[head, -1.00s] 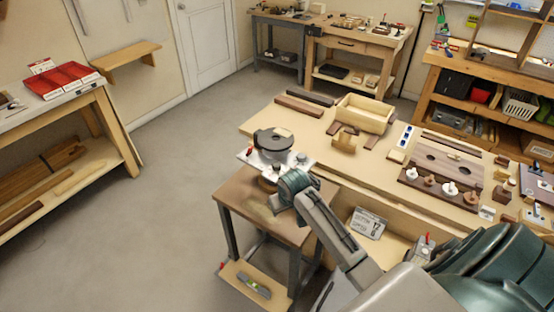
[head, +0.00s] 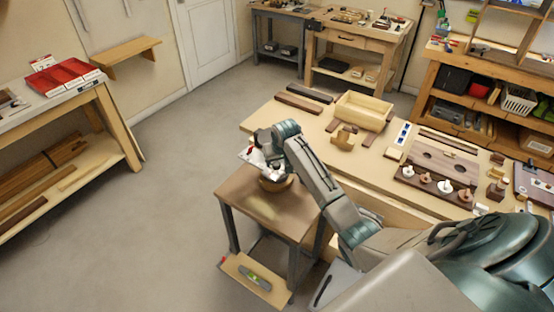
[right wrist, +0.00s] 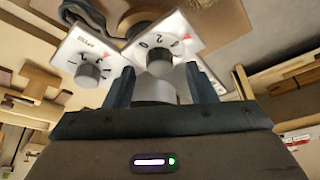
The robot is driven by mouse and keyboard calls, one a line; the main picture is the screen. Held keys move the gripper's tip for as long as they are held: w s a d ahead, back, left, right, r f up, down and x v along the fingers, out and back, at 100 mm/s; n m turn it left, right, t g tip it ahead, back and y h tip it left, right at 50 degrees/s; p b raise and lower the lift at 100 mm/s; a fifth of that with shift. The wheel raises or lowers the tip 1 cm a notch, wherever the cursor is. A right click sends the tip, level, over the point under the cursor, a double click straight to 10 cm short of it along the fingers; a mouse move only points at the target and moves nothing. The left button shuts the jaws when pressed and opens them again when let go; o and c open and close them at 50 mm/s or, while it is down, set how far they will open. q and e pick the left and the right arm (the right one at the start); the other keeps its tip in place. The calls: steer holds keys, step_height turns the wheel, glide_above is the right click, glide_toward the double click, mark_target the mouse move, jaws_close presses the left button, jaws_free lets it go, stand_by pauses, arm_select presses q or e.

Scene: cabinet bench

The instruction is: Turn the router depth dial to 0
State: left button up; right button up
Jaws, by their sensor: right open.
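In the right wrist view, a white plate carries a grey round dial knob (right wrist: 160,62) with the digits 0 and 2 and a red mark beside it. My right gripper (right wrist: 159,74) is open, one finger on each side of the middle knob; contact cannot be told. In the head view, the router (head: 272,182) stands on a small side table (head: 262,212), mostly hidden by my right arm and wrist. My left gripper is out of view.
The large bench (head: 335,172) stands behind and to the right, with a wooden box (head: 365,112) and a dark board of knobs (head: 430,185) on it. A level (head: 257,277) lies on the side table's lower shelf. The floor to the left is clear.

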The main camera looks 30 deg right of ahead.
steer(key=shift+x, duration=1.1)
steer(key=c, duration=1)
steer(key=shift+o, duration=0.2)
